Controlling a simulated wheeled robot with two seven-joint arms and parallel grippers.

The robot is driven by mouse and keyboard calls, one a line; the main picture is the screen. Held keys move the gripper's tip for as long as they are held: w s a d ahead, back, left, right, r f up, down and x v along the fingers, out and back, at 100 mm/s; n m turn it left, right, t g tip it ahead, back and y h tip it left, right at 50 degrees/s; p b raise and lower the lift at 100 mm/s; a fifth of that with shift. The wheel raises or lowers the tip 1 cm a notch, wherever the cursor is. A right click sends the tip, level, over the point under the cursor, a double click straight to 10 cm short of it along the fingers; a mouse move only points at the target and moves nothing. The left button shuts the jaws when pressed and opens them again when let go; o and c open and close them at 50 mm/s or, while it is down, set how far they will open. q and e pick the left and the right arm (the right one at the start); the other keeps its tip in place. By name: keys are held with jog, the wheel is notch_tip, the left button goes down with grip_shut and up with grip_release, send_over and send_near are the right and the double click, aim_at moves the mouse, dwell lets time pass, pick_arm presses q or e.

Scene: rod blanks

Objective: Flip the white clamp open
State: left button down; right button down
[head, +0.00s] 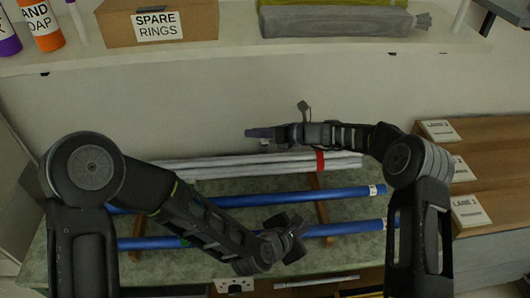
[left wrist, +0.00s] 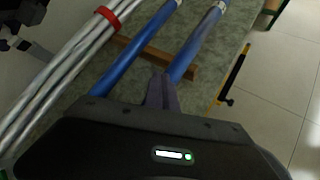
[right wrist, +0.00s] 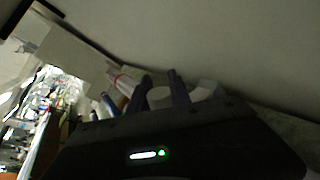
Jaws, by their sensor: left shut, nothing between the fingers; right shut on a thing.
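My right gripper (head: 257,133) reaches in from the right at the back of the bench, just above the bundle of pale rods (head: 225,167). It is shut on a whitish piece (right wrist: 159,98), seen between its fingers in the right wrist view. This looks like the white clamp, but its shape and whether its flap is open are mostly hidden. My left gripper (head: 295,250) is shut and empty, low over the front blue rod.
A red band (head: 320,161) circles the pale bundle. Two blue rods, back (head: 345,193) and front (head: 345,229), lie across wooden supports on the green bench (head: 200,265). Above is a shelf (head: 220,46) with a spare rings box (head: 148,24). Labelled wooden lanes (head: 495,185) stand at right.

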pick_arm(q)
jog(key=w+a+r+n+t+y, duration=0.3)
jog(key=w+a+n, duration=0.1)
jog(key=n, duration=0.3)
jog(key=w+a+r+n+t+y, duration=0.3)
jog(key=w+n+y, duration=0.1)
jog(key=w+n, duration=0.3)
jog(key=shift+a+n, duration=0.4)
jog(key=shift+w, duration=0.15)
jog(key=w, duration=1.1)
jog(key=shift+w+f, duration=0.2)
jog(key=shift+w, duration=0.05)
jog(key=shift+r, duration=0.1)
